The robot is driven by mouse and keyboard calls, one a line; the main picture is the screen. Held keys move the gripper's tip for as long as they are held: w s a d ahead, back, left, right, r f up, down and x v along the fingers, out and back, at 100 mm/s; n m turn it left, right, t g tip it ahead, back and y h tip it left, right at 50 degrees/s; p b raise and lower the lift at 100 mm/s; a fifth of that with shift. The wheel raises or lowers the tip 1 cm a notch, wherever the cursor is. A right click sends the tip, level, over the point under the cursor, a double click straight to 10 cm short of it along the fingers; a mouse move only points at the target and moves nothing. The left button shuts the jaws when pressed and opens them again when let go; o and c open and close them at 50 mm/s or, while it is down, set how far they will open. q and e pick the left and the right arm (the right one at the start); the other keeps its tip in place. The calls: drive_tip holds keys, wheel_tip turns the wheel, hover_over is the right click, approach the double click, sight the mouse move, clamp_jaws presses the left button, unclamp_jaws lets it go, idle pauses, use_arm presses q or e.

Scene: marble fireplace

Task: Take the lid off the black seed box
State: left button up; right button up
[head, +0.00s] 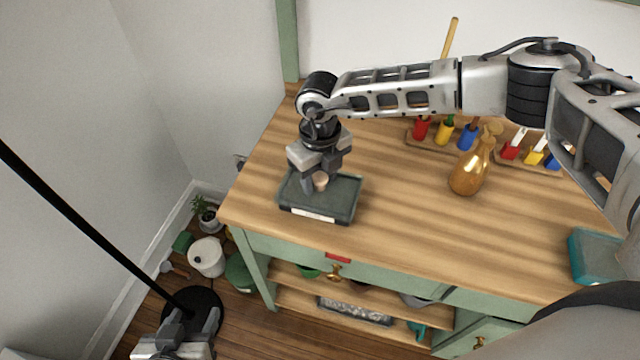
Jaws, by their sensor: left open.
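The black seed box (342,205) is a low dark rectangular box with a pale label on its front side. It sits near the left front part of the wooden bench top. Its dark lid (346,187) is on it, with a small round beige knob (320,181) in the middle. My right gripper (319,178) points down over the lid with its fingers at the knob. I cannot tell whether they press on it. My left gripper (190,324) is open and empty, low at the bottom left, over the floor and away from the bench.
A teal tray (597,256) lies at the right front. The bench top (408,223) between box and tray is clear. A white pot (206,257) stands on the floor.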

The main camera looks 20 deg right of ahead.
drive_tip(key=c, duration=0.7)
drive_tip(key=shift+r, duration=0.2)
